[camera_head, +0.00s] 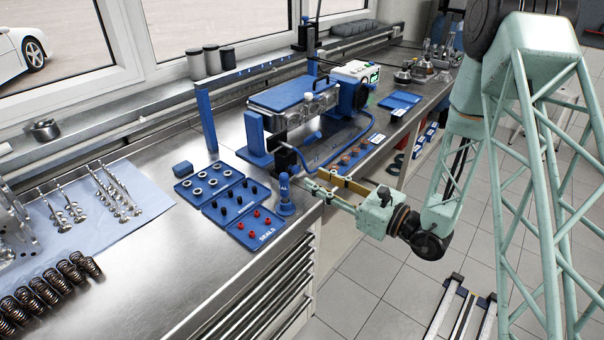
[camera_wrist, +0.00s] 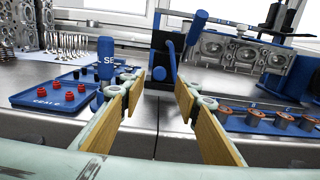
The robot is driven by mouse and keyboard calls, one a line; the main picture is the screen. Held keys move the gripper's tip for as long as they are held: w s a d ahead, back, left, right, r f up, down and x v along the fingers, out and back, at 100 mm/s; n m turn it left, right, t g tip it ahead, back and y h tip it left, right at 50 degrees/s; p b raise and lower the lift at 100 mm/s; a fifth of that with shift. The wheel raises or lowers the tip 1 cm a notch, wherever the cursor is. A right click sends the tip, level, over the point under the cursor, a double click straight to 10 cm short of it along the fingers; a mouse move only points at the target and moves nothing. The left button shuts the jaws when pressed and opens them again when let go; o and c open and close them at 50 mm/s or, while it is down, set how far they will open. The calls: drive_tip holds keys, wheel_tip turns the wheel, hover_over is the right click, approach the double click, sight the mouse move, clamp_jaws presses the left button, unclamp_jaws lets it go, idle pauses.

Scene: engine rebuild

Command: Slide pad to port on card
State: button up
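A metal cylinder head (camera_head: 312,104) sits in a blue stand on the bench; its side with round ports faces me in the wrist view (camera_wrist: 240,55). Left of it stands a black block (camera_wrist: 162,55) with a blue lever, probably the pad's carriage; the block also shows in the head view (camera_head: 284,159). I cannot make out the pad itself or a readable card. My gripper (camera_head: 318,181) is at the bench's front edge, in front of the black block and apart from it. In the wrist view its tan-lined fingers (camera_wrist: 161,80) are spread with nothing between them.
A blue post marked SE (camera_wrist: 106,62) stands close left of my gripper. Blue trays of seals (camera_head: 256,228) lie left. A tray of copper-coloured parts (camera_wrist: 270,121) lies right of the fingers. A blue hose (camera_head: 330,152) curves behind. A unit with a green display (camera_head: 356,72) stands behind.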

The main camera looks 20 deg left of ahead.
sight(298, 169)
drive_tip(key=shift+b+x, duration=0.4)
drive_tip(key=shift+x, duration=2.95)
drive_tip(key=shift+c, duration=0.4)
clamp_jaws()
